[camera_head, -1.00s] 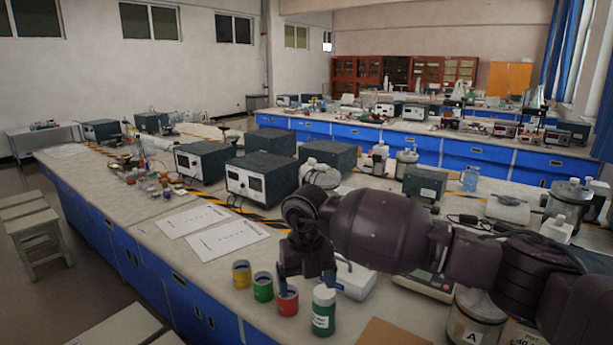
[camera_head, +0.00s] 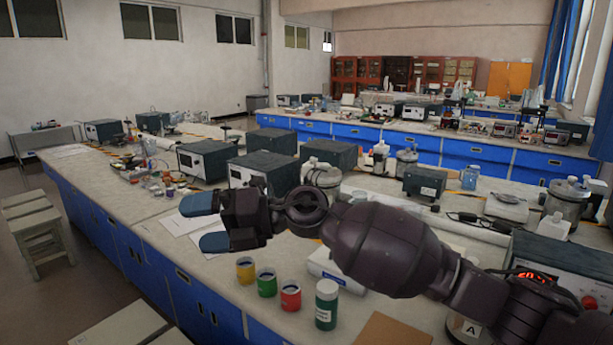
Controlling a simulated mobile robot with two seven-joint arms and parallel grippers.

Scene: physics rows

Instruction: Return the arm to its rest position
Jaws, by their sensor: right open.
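My right arm reaches in from the right edge across the bench. My right gripper (camera_head: 207,222) is open and empty, with its two blue-tipped fingers spread and pointing left. It is raised above the bench, in front of the white paper sheets. Below it on the bench stand a yellow cup (camera_head: 245,270), a green cup (camera_head: 267,283), a red cup (camera_head: 290,296) and a green bottle with a white label (camera_head: 326,305). They stand upright in a row, apart from the gripper. My left gripper is not in view.
Dark instrument boxes (camera_head: 272,170) stand behind the gripper. A device with a red display (camera_head: 560,270) stands at the right, partly behind my arm. A brown board (camera_head: 395,330) lies at the front edge. Stools (camera_head: 40,240) stand on the floor at left.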

